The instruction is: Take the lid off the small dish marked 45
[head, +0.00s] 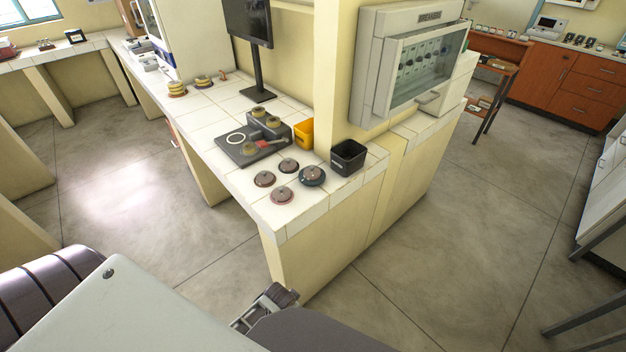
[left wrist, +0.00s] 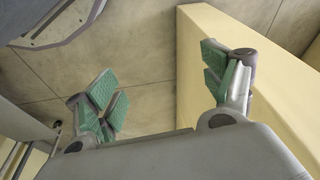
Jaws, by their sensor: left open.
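Several small round lidded dishes sit near the front end of the tiled counter: a left one (head: 264,179), a back one (head: 289,165), a front one (head: 281,195) and a darker right one (head: 312,175). Their markings are too small to read, so I cannot tell which is 45. My left gripper (head: 267,303) is low at the bottom of the head view, beside the counter's end panel and below the dishes. In the left wrist view its green-padded fingers (left wrist: 165,88) are apart with nothing between them. My right gripper is not in view.
The counter's tiled edge (head: 283,234) stands above my left gripper. Behind the dishes are a black bin (head: 348,157), a yellow bin (head: 303,133), a dark device (head: 240,146) and a monitor (head: 248,22). Tiles left of the dishes are clear.

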